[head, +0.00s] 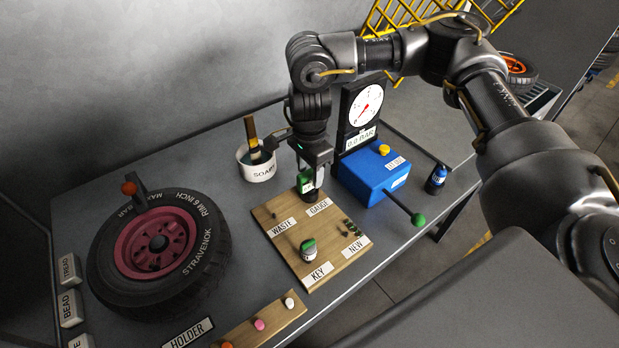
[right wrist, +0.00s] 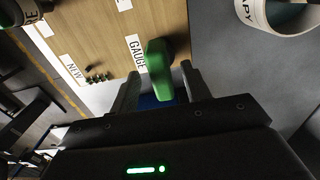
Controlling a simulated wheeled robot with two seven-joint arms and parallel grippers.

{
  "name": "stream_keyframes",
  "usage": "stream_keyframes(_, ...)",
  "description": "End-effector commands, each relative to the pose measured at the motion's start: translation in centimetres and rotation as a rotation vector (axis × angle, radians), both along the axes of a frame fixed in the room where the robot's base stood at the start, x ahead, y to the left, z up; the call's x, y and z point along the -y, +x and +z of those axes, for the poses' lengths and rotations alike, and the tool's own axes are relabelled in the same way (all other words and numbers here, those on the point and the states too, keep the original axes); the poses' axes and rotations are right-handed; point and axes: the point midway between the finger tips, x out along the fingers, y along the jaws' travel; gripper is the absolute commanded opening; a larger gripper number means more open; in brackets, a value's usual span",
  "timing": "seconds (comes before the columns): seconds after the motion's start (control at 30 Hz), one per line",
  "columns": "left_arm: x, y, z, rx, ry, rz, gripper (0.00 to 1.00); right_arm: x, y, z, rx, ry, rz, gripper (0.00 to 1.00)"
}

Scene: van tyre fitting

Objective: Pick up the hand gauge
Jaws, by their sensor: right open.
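The hand gauge (head: 305,182), with a green body, stands at the far edge of the wooden board by the GAUGE label. In the right wrist view the green gauge (right wrist: 158,66) rises between the two fingers. My right gripper (head: 313,170) is directly over and around it, pointing down. The gauge's lower part is partly hidden. My left gripper is not in view.
The wooden board (head: 283,252) also bears a green-topped key (head: 308,250) and small dark pieces (head: 349,228). A SOAPY pot (head: 258,170) with a brush stands left of the gripper, a blue inflator box (head: 372,180) right. A tyre (head: 160,245) lies at left.

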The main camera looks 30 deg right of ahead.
Motion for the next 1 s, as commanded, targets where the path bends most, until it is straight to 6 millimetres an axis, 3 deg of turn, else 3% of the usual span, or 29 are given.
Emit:
stream_keyframes(0.2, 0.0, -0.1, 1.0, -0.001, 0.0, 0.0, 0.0, 0.1, -0.1, -2.5, -0.002, 0.001, -0.002, 0.47)
stream_keyframes(0.5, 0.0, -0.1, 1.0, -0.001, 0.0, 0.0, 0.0, 0.1, -0.1, -3.0, 0.0, 0.0, 0.0, 0.47)
stream_keyframes(0.87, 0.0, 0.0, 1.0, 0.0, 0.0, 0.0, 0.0, 0.1, -0.1, -3.0, 0.0, 0.0, 0.0, 0.01)
stream_keyframes(1.0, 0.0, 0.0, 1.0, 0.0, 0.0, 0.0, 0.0, 0.1, -0.1, -3.0, 0.0, 0.0, 0.0, 0.0)
